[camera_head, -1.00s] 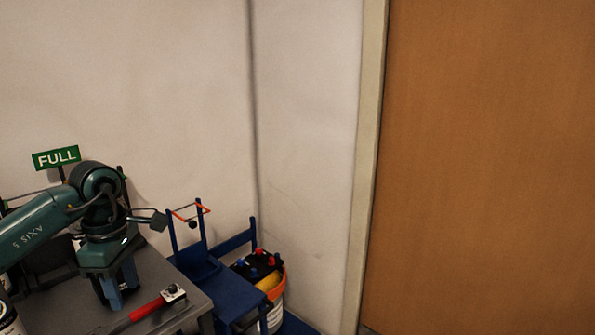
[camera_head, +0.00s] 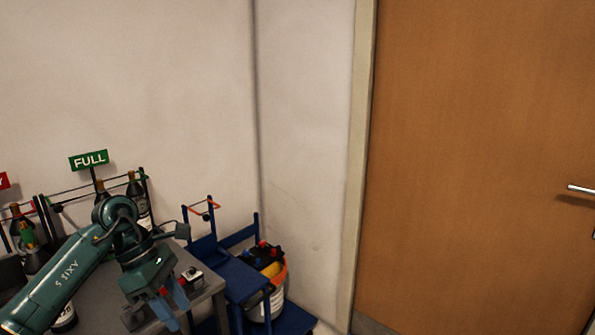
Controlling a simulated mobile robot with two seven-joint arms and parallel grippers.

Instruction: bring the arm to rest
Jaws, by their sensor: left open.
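My left arm, dark green, comes in from the lower left over the grey table. My left gripper (camera_head: 172,310) has blue-grey fingers that point down and slightly right, near the picture's bottom edge. It is open, and I see nothing held between the fingers. A red piece shows right beside the fingers; I cannot tell whether they touch it. My right gripper is not in view.
The grey table (camera_head: 208,284) bears a small box with a dark knob (camera_head: 192,274). Bottles stand behind under a green FULL sign (camera_head: 88,160). A blue stand (camera_head: 243,277) and a bucket (camera_head: 277,302) are right of it. A brown door (camera_head: 470,150) fills the right.

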